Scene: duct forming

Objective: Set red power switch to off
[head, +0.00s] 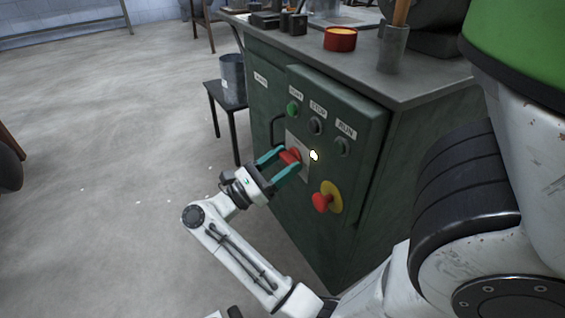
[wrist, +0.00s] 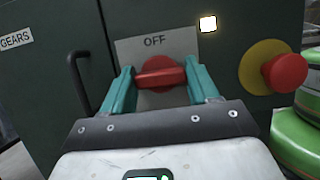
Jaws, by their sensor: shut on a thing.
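The red power switch (head: 289,157) is a rotary knob on a light plate on the front of the green control panel. In the wrist view the knob (wrist: 160,73) lies with its bar nearly horizontal below the "OFF" label (wrist: 155,41). My gripper (head: 279,162) reaches the panel with its teal fingers on either side of the knob. In the wrist view my gripper (wrist: 161,84) is shut on the knob, one finger at each end of its bar. A small lamp (head: 314,155) beside the plate is lit.
A red emergency button on a yellow disc (head: 328,197) sticks out right of the switch. START, STOP and RUN buttons (head: 316,126) sit above. A door handle (wrist: 80,82) is left of the plate. A stool with a bucket (head: 231,80) stands left of the cabinet.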

